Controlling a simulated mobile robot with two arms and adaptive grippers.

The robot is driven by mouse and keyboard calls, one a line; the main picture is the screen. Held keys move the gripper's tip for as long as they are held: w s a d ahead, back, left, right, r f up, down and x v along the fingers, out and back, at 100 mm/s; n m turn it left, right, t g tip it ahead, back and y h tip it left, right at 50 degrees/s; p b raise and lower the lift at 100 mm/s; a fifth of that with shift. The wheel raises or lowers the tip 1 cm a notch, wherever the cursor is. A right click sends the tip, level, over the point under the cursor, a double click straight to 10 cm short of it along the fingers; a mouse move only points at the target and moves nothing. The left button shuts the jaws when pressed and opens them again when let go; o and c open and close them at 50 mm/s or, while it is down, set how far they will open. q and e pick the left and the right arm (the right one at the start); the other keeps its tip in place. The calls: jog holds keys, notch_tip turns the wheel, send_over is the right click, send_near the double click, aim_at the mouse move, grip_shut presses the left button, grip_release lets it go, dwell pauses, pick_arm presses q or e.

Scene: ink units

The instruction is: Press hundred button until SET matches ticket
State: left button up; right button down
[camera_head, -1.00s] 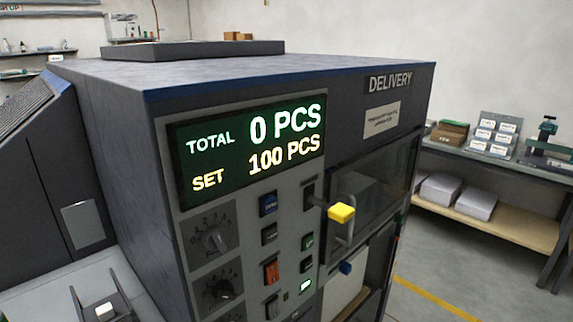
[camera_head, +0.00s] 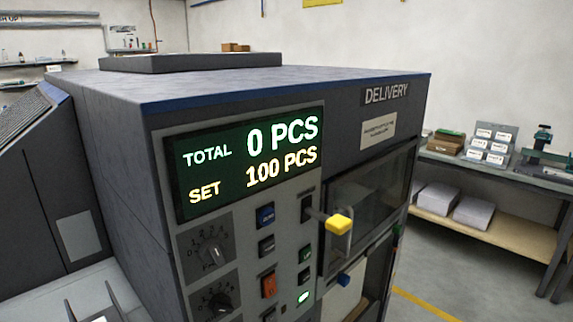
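The machine's display (camera_head: 245,160) reads TOTAL 0 PCS and SET 100 PCS. Below it is a panel with two dials, the upper dial (camera_head: 212,253) and the lower dial (camera_head: 221,303). The labels on the buttons are too small to read, so I cannot tell which is the hundred button. No ticket can be made out. Neither of my grippers is in view.
A yellow knob (camera_head: 339,224) sticks out from the machine's front beside the delivery window (camera_head: 372,205). A shelf table (camera_head: 500,230) with paper stacks (camera_head: 473,213) and boxes stands at the right. The floor between is clear.

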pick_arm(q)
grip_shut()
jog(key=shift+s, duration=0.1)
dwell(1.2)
